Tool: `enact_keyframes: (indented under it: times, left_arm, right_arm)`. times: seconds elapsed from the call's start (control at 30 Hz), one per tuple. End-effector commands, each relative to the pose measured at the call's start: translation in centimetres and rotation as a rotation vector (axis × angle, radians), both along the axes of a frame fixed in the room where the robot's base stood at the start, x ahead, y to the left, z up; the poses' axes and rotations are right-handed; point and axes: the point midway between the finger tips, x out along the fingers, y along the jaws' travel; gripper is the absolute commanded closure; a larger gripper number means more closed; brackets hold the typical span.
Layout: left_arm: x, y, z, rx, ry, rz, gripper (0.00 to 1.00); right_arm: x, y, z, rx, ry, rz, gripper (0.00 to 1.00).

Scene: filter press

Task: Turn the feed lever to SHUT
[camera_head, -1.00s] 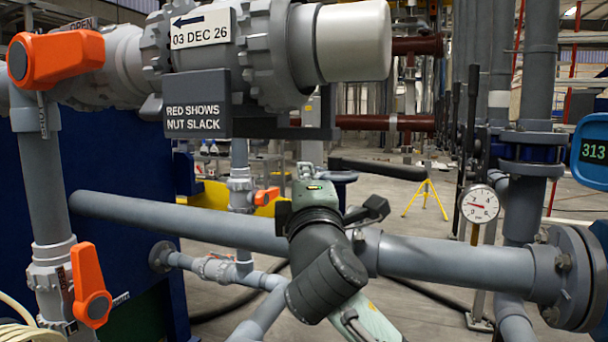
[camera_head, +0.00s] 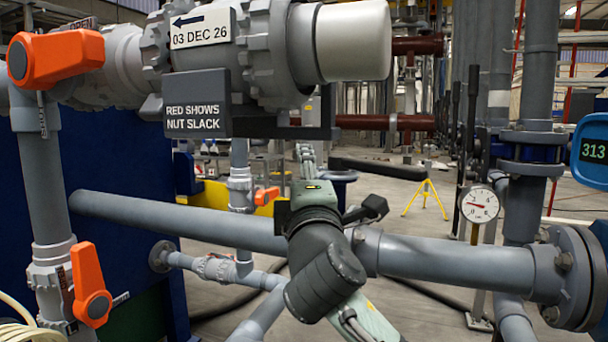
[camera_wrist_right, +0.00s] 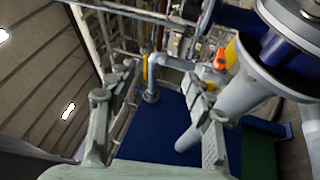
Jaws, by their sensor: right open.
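A large orange lever (camera_head: 55,58) sits at the top left of the head view, lying sideways along its pipe; an OPEN label is partly hidden behind it. A second orange lever (camera_head: 91,285) hangs steeply at the lower left. A small orange lever (camera_head: 266,195) shows farther back. I cannot tell from lettering which is the feed lever. My right gripper's tips (camera_head: 308,158) show small beyond my wrist in the middle. In the right wrist view my right gripper (camera_wrist_right: 160,76) is open and empty; an orange lever (camera_wrist_right: 220,58) lies beyond its right finger. My left gripper is not in view.
A large grey pipe (camera_head: 450,258) crosses behind and beside my right arm. The grey union (camera_head: 270,50) with the RED SHOWS NUT SLACK plate (camera_head: 197,103) hangs above. A gauge (camera_head: 479,204) and a flange (camera_head: 578,278) stand at the right. A blue panel (camera_head: 110,160) is at the left.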

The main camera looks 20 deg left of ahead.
Motion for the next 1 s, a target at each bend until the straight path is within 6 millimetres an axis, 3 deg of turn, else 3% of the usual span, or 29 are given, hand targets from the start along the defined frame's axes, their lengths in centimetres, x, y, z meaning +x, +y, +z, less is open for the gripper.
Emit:
enact_keyframes:
  times: [0.17, 0.63, 1.0]
  left_arm:
    - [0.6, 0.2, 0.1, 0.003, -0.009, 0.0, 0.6]
    - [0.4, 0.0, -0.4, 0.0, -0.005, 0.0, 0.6]
    - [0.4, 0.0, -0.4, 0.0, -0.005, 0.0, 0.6]
  right_arm:
    - [-1.0, -0.4, -0.3, 0.001, -0.001, 0.002, 0.48]
    - [-7.0, -3.4, -2.1, 0.001, 0.0, 0.001, 0.48]
    - [-7.9, -3.8, -2.3, -0.001, 0.0, 0.0, 0.48]
